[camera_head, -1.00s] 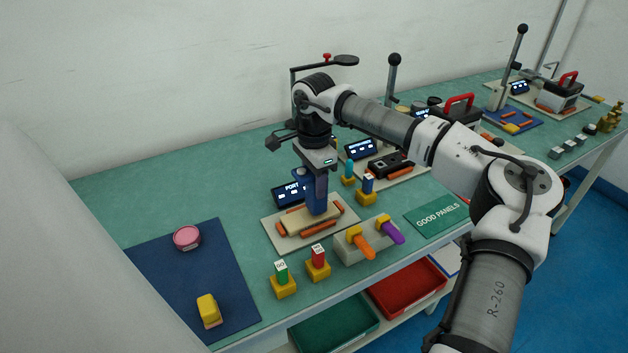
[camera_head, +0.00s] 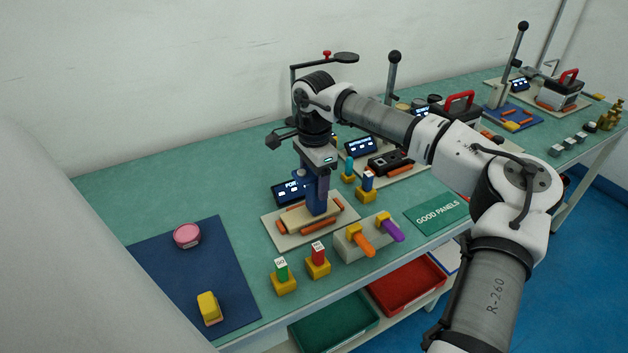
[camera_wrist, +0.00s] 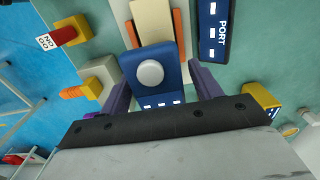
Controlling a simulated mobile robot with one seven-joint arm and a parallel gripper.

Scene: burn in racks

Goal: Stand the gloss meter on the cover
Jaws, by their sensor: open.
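The gloss meter, a blue block with a round white knob on its end, shows in the wrist view (camera_wrist: 150,85) between my fingers. In the head view the gloss meter (camera_head: 315,203) stands upright on the cream cover (camera_head: 294,217), which also shows in the wrist view (camera_wrist: 152,22). My gripper (camera_head: 318,185) is above the cover, pointing down. In the wrist view my gripper (camera_wrist: 162,84) is open, with one dark finger on each side of the meter and a gap visible on the right. The meter's foot against the cover is partly hidden.
Orange strips (camera_head: 320,227) flank the cover on a pale base plate (camera_head: 272,238). A PORT display (camera_head: 287,193) stands close behind. Yellow-based red (camera_head: 318,256) and green (camera_head: 282,271) plugs and a grey block (camera_head: 350,247) stand in front. The blue mat (camera_head: 190,275) has free room.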

